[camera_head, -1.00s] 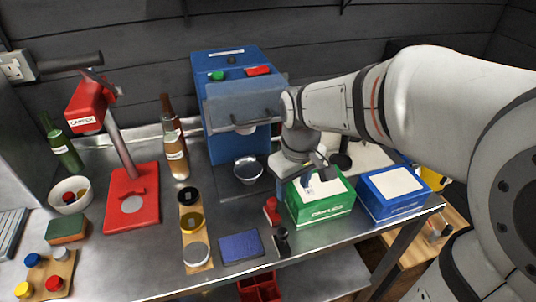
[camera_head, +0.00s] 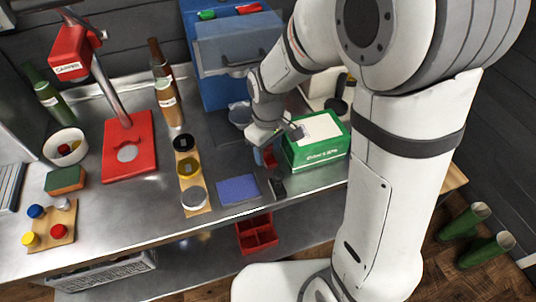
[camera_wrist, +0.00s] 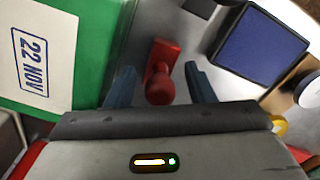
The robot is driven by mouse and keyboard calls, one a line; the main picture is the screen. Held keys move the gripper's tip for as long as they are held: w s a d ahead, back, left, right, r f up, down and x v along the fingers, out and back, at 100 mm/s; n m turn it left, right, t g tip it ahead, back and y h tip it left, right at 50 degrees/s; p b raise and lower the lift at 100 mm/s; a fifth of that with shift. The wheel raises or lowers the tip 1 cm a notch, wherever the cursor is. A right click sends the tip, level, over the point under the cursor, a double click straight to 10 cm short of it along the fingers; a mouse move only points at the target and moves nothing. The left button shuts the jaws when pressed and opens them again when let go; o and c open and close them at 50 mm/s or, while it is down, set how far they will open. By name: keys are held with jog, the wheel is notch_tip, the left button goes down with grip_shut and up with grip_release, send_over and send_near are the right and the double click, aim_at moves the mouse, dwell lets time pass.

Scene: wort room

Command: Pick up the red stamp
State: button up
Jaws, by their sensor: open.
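The red stamp (camera_wrist: 160,72) stands on the metal bench beside the green box. In the wrist view it lies between the two blue-grey fingers of my gripper (camera_wrist: 159,70), with a visible gap on each side. The fingers are open and hold nothing. In the head view the red stamp (camera_head: 269,158) is partly hidden by my gripper (camera_head: 264,152), which is just over it. How high the fingertips are above the bench is hard to tell.
A green box (camera_head: 318,152) with a "22 NOV" mark on its top stands close at the right. A dark stamp (camera_head: 277,186) and a blue ink pad (camera_head: 238,189) sit close by. The blue machine (camera_head: 240,60) stands behind. A red divided bin (camera_head: 257,236) is below the bench.

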jog(key=c, duration=1)
jog(key=shift+c, duration=0.2)
jog(key=shift+r, duration=0.15)
jog(key=shift+s+a+r, duration=0.1)
jog(key=shift+r, duration=0.05)
notch_tip(320, 180, up, 7)
jog(key=shift+f+b, duration=0.2)
jog(key=shift+b, duration=0.2)
jog(key=s+a+b, duration=0.2)
jog(key=s+a, duration=0.9)
jog(key=s, duration=0.5)
jog(key=shift+s+b, duration=0.15)
jog(key=shift+b, duration=0.25)
jog(key=shift+a+f, duration=0.1)
